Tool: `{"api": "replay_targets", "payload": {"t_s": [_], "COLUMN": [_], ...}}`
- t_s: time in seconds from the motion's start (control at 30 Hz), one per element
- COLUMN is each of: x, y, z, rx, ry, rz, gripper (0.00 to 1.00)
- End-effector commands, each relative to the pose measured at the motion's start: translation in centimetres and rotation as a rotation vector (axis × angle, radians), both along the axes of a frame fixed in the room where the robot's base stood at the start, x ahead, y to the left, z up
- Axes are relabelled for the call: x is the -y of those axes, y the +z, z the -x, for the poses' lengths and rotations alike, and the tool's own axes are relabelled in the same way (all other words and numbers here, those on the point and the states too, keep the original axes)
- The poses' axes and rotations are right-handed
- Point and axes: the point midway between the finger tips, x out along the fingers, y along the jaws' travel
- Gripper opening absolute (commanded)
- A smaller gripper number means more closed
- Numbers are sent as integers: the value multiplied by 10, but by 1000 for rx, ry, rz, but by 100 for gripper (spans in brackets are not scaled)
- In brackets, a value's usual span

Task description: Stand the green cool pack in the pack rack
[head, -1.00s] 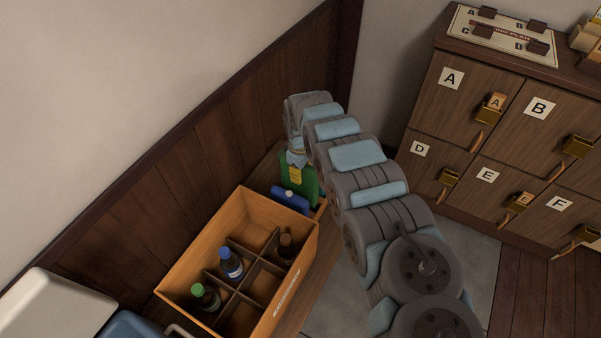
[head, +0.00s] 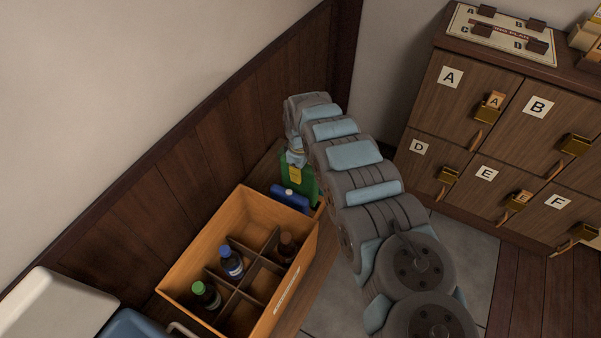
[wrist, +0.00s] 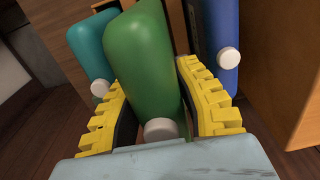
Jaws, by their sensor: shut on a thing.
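My gripper (wrist: 142,74) is shut on the green cool pack (wrist: 145,50), with one yellow finger on each side of it and its white cap towards the wrist. In the head view, my gripper (head: 295,172) and the green pack (head: 310,187) are just beyond the crate's far end, partly behind a blue pack (head: 291,198). In the wrist view a teal pack (wrist: 90,45) is left of the green pack and the blue pack (wrist: 222,40) is right of it. The pack rack is mostly hidden; I cannot tell whether the green pack's bottom rests in it.
A divided wooden crate (head: 188,262) holding several bottles stands nearest the packs. A dark panelled wall (head: 190,165) runs close along the left. Lettered lockers (head: 470,110) stand at the right. A white box (head: 50,300) is at the lower left.

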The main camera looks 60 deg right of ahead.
Motion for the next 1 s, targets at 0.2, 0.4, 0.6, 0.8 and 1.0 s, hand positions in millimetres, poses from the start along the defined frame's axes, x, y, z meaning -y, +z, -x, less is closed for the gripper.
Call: {"api": "replay_targets", "payload": {"t_s": [0.2, 0.4, 0.6, 0.8, 1.0], "x": [0, 0, 0, 1, 1], "y": [-3, -7, -12, -15, -15], "z": [-1, -1, -1, -1, -1], "rx": [1, 1, 1, 1, 1], "ry": [0, 1, 1, -1, 0], "rz": [1, 0, 0, 1, 1], "gripper": [0, 0, 0, 0, 0]}}
